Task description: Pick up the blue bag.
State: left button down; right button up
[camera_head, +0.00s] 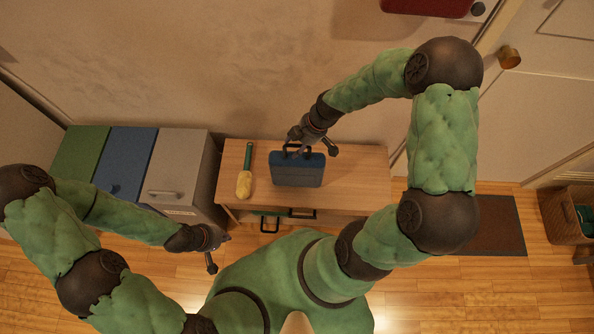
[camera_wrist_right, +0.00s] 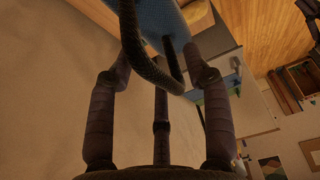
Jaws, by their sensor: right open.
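The blue bag (camera_head: 297,170) stands on the wooden table, with its dark handle at its top edge. My right gripper (camera_head: 310,146) is at the handle, above the bag's back edge. In the right wrist view the dark handle loop (camera_wrist_right: 150,70) passes between my spread fingers, and part of the blue bag (camera_wrist_right: 170,22) shows at the top. The fingers are open; whether any touches the handle is unclear. My left gripper (camera_head: 211,258) hangs low at the left, in front of the cabinets and away from the bag; whether its fingers are open is unclear.
The wooden table (camera_head: 355,175) has free room right of the bag. A duster with a green handle and yellow head (camera_head: 244,183) lies left of it. Green, blue and grey cabinets (camera_head: 178,165) stand at the left. A basket (camera_head: 565,215) is at far right.

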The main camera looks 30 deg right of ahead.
grip_shut()
jog(key=shift+r, duration=0.15)
